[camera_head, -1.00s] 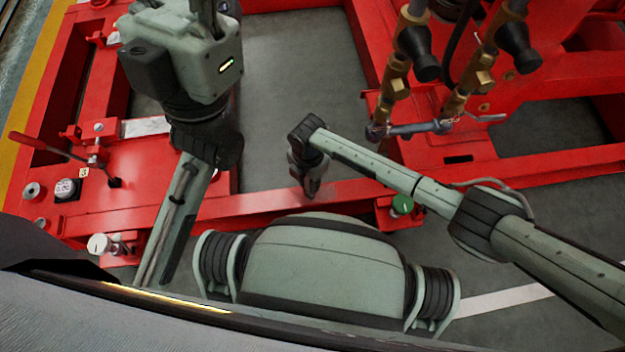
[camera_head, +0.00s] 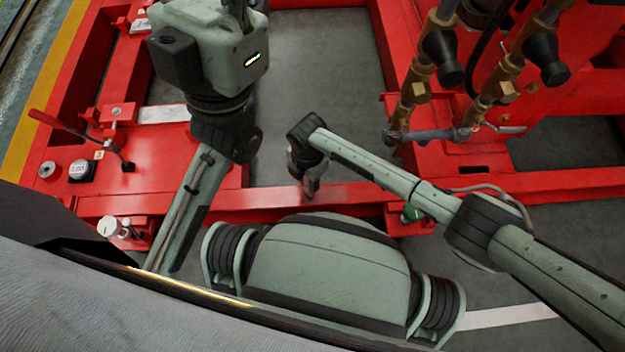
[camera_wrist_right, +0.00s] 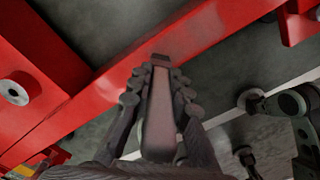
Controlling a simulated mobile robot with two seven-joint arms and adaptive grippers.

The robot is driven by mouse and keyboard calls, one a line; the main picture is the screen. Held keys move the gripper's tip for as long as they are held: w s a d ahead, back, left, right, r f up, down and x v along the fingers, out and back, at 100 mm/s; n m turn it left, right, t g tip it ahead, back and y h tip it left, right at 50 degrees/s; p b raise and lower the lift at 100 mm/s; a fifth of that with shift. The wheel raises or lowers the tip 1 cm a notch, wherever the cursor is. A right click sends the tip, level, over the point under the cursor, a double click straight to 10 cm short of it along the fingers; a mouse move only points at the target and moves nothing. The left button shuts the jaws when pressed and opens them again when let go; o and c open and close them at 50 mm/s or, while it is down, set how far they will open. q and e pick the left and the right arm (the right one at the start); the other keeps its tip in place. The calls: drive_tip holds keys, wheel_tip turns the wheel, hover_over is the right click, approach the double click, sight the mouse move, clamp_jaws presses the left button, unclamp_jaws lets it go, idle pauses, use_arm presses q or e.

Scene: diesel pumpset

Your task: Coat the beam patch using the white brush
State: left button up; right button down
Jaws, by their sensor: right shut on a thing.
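My right gripper (camera_head: 312,190) points down at the red beam (camera_head: 270,200) in the head view, close to or touching it; the contact is hard to tell. In the right wrist view its fingers (camera_wrist_right: 160,75) are shut on a long, dull grey-brown piece (camera_wrist_right: 160,115) with a dark end (camera_wrist_right: 160,58), over the red beam (camera_wrist_right: 190,40). It may be the brush; its white colour does not show. A slightly paler, dull area (camera_head: 345,190) on the beam right of the gripper may be the patch. My left gripper is out of view.
A white-capped part (camera_head: 107,227) stands at the frame's left front, a green-capped one (camera_head: 411,213) at the right. A red lever (camera_head: 75,133) sticks up at left. Brass pipe fittings (camera_head: 415,90) hang at right. Grey floor (camera_head: 315,80) shows inside the frame.

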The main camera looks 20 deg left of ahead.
drive_tip(key=shift+s+a, duration=0.2)
drive_tip(key=shift+a, duration=0.4)
drive_tip(key=shift+w+d+r+p, duration=0.15)
drive_tip(key=shift+d+p, duration=0.15)
drive_tip(key=shift+d, duration=0.2)
drive_tip(key=shift+w+d+f+p, duration=0.15)
drive_tip(key=shift+d+p, duration=0.1)
drive_tip(key=shift+d, duration=0.25)
drive_tip(key=shift+w+d+p, duration=0.25)
drive_tip(key=shift+d+p, duration=0.05)
drive_tip(key=shift+d, duration=0.5)
drive_tip(key=shift+w+d+p, duration=0.3)
drive_tip(key=shift+d+p, duration=0.05)
drive_tip(key=shift+d, duration=0.4)
drive_tip(key=shift+w+d+p, duration=0.25)
drive_tip(key=shift+d+p, duration=0.05)
drive_tip(key=shift+d, duration=0.5)
drive_tip(key=shift+w+d, duration=0.1)
drive_tip(key=shift+d, duration=0.3)
drive_tip(key=shift+w+d+p, duration=0.25)
drive_tip(key=shift+d+p, duration=0.05)
drive_tip(key=shift+d, duration=0.35)
drive_tip(key=shift+w+d+p, duration=0.2)
drive_tip(key=shift+d+p, duration=0.05)
drive_tip(key=shift+d, duration=0.45)
drive_tip(key=shift+w+d+p, duration=0.25)
drive_tip(key=shift+d+p, duration=0.05)
drive_tip(key=shift+d, duration=0.35)
drive_tip(key=shift+r, duration=0.1)
